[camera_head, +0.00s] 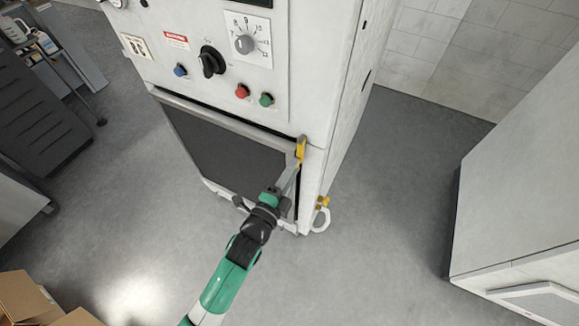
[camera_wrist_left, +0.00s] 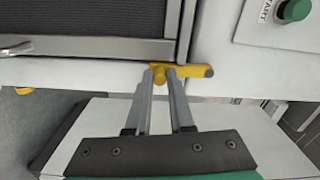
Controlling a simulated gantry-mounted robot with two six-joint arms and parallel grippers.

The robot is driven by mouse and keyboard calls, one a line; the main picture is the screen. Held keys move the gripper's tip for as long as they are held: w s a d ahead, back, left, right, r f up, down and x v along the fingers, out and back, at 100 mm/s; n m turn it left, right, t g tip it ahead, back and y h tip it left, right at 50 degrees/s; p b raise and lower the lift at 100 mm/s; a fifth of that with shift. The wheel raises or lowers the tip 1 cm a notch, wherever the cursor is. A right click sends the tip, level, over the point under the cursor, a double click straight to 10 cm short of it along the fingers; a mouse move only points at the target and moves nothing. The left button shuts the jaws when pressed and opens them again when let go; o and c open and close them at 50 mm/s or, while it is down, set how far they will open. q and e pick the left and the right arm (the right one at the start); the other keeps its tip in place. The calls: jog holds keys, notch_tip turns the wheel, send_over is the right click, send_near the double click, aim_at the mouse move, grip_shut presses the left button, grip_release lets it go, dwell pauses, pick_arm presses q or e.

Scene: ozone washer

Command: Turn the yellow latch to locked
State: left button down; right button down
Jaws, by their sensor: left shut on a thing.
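The yellow latch (camera_head: 301,150) is at the upper right corner of the washer's door (camera_head: 225,150), at the door's right edge. It also shows in the left wrist view (camera_wrist_left: 195,70) as a yellow bar that spans the seam between the door frame and the white cabinet. My left gripper (camera_head: 297,167) reaches up to the latch from below. In the left wrist view its two fingertips (camera_wrist_left: 164,72) are shut on the latch's knob end, and the bar's other end sticks out free. My right gripper is in neither view.
The washer's panel has a black knob (camera_head: 211,61), a red button (camera_head: 242,91) and a green button (camera_head: 266,99). A white pipe with a yellow valve (camera_head: 322,203) is at the lower right. A white cabinet (camera_head: 520,180) stands at right. Floor between is clear.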

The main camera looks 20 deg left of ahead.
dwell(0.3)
pick_arm(q)
jog(key=c, duration=0.8)
grip_release()
jog(key=shift+s, duration=0.1)
jog(key=s+p, duration=0.1)
jog(key=s, duration=0.2)
jog(key=s+p, duration=0.1)
jog(key=s, duration=0.3)
jog(key=s+a+p, duration=0.1)
jog(key=s, duration=0.3)
jog(key=shift+s, duration=0.2)
